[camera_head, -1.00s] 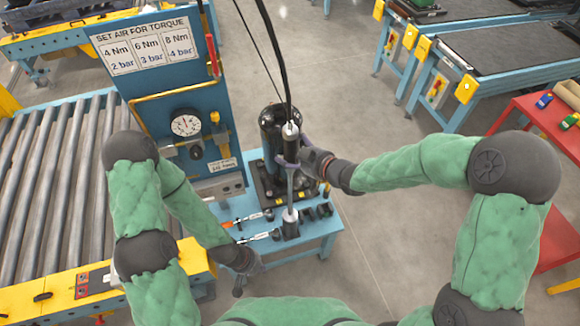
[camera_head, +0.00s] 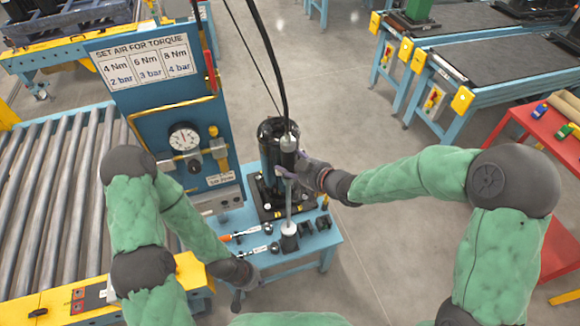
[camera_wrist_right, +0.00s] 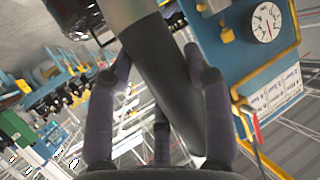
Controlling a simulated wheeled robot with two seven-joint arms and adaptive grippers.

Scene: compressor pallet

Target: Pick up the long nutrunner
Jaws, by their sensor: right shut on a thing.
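The long nutrunner (camera_head: 288,157) stands upright, with a dark body and a thin silver shaft. Its lower end meets a dark socket holder (camera_head: 289,241) on the blue table; I cannot tell whether it is clear of it. My right gripper (camera_head: 290,172) is shut on the nutrunner's body from the right. In the right wrist view, the fingers of this gripper (camera_wrist_right: 160,95) lie around the dark nutrunner body (camera_wrist_right: 160,75). My left gripper (camera_head: 238,298) hangs low at the table's front left corner, away from the nutrunner; its fingers are too small and dark to read.
A black compressor cylinder (camera_head: 270,135) stands just behind the nutrunner. The blue board (camera_head: 140,95) with a gauge (camera_head: 184,137) rises at left. Smaller orange-handled tools (camera_head: 240,236) lie on the table (camera_head: 290,262). A hose (camera_head: 275,70) runs up from the nutrunner.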

